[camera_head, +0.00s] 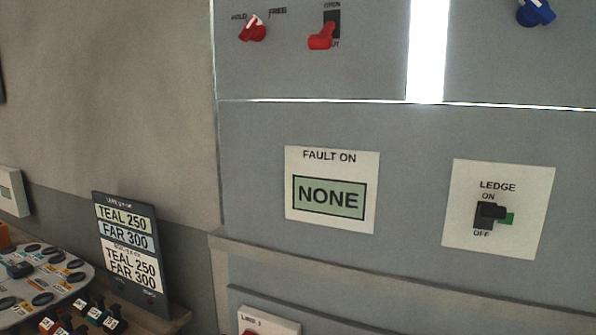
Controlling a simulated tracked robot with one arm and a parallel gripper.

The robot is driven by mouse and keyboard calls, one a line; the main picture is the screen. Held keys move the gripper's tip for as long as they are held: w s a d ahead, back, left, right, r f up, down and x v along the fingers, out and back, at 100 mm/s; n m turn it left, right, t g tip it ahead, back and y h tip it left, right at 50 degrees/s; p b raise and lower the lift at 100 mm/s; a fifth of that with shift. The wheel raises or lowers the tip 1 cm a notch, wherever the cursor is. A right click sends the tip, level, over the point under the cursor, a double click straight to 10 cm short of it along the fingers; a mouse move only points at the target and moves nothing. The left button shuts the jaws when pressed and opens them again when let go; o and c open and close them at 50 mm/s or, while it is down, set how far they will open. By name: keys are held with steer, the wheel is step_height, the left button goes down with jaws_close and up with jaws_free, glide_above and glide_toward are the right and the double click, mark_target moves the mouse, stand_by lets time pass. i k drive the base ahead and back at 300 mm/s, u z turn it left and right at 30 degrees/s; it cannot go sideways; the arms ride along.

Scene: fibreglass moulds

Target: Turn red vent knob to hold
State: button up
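A red knob (253,31) is at the top left of the grey panel, between the labels HOLD on its left and FREE on its right. It has a pale mark near its top, but it is too small to tell surely which label it points at. No vent label shows in this view. My gripper is not in view, and nothing is seen touching the knob.
A red lever (321,40) sits right of the knob, a blue knob (535,13) at top right. Below are a FAULT ON plate (332,156) reading NONE and a LEDGE switch (488,213). A ledge (400,276) crosses below; a sign (130,250) stands lower left.

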mark_target(255, 31)
steer(key=u, duration=0.05)
steer(key=k, duration=1.25)
steer(key=z, duration=0.55)
steer(key=i, duration=1.55)
steer(key=u, duration=0.65)
